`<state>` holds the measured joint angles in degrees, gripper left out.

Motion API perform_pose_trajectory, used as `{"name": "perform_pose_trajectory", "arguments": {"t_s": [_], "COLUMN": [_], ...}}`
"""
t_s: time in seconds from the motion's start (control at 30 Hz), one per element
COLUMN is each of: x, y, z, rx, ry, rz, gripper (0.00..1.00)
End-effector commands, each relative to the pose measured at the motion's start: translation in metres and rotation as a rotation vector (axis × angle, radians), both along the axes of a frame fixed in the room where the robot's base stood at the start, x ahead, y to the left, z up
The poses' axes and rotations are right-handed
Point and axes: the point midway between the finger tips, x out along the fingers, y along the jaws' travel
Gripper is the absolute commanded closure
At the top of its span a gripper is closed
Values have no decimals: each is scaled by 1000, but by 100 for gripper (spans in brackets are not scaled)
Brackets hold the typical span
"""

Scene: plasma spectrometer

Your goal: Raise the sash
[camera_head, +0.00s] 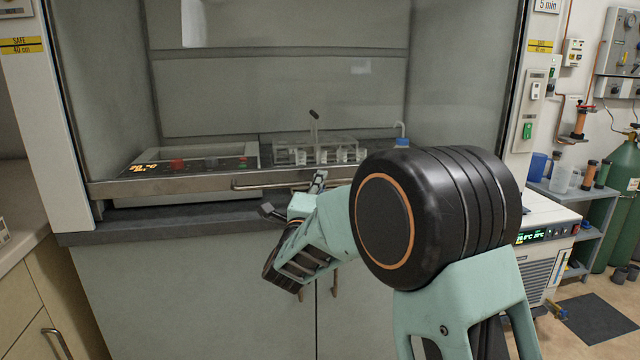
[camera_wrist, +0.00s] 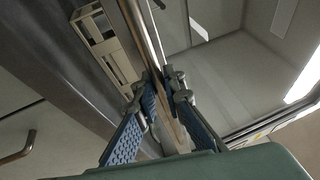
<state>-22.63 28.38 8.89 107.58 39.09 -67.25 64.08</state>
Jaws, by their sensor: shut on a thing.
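The fume hood sash (camera_head: 150,187) is a clear pane with a metal bottom rail, low in the hood opening. A narrow gap shows between its rail and the dark sill. A thin bar handle (camera_head: 250,186) runs along the front of the rail. My gripper (camera_head: 318,181) is at the right part of this handle, partly hidden by my arm. In the wrist view, the two blue-padded fingers of my gripper (camera_wrist: 164,84) close around the handle bar (camera_wrist: 140,25), one on each side.
Behind the pane stand an instrument with a lit display (camera_head: 190,162) and a rack of clear vessels (camera_head: 315,150). Below are cabinet doors with handles. A shelf cart (camera_head: 570,195) and green gas cylinders (camera_head: 622,190) stand at the right. The floor there is partly clear.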

Motion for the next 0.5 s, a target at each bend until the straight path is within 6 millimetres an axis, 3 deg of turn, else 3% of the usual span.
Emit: {"name": "perform_pose_trajectory", "arguments": {"t_s": [0.33, 0.5], "x": [0, 0], "y": [0, 0], "z": [1, 15], "rx": [0, 2], "ry": [0, -4], "rz": [0, 1], "gripper": [100, 100]}}
